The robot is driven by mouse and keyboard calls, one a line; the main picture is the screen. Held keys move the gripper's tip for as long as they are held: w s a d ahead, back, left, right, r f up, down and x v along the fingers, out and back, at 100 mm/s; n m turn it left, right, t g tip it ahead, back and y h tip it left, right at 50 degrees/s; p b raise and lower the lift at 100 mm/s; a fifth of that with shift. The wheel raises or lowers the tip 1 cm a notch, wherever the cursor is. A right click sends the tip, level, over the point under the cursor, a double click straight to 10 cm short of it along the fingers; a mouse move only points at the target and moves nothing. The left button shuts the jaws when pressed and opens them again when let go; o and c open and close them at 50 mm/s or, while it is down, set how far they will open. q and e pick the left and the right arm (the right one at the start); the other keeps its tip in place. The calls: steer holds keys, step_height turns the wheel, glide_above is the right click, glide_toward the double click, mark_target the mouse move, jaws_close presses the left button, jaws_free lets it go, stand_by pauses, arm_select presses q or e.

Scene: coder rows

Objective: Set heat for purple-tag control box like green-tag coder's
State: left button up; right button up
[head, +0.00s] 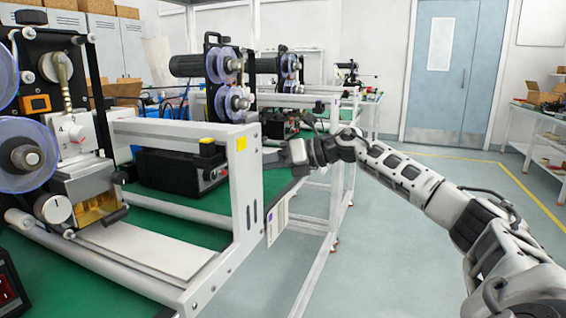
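A black control box (165,174) sits on the green bench top behind the near coder's white frame, with small knobs or switches at its right end. Part of another black control box (8,288) with a red switch shows at the lower left edge. The near coder (85,130) has purple-blue reels and a white frame bearing a yellow tag (241,144). No green or purple tag can be clearly made out. My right gripper (272,160) is beside the frame's right post, pointing left toward the first box; its finger gap is too small to judge. My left gripper is out of view.
More coders (228,80) stand in a row behind on white-framed benches. The post stands between my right gripper and the near coder. The floor (420,250) at right is clear; a side table (550,125) stands far right.

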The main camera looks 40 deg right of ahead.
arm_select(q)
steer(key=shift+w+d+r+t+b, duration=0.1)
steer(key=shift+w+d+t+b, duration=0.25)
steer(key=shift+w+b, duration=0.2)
arm_select(e)
steer(key=v, duration=0.4)
steer(key=shift+s+d+r, duration=0.15)
steer(key=shift+s, duration=0.05)
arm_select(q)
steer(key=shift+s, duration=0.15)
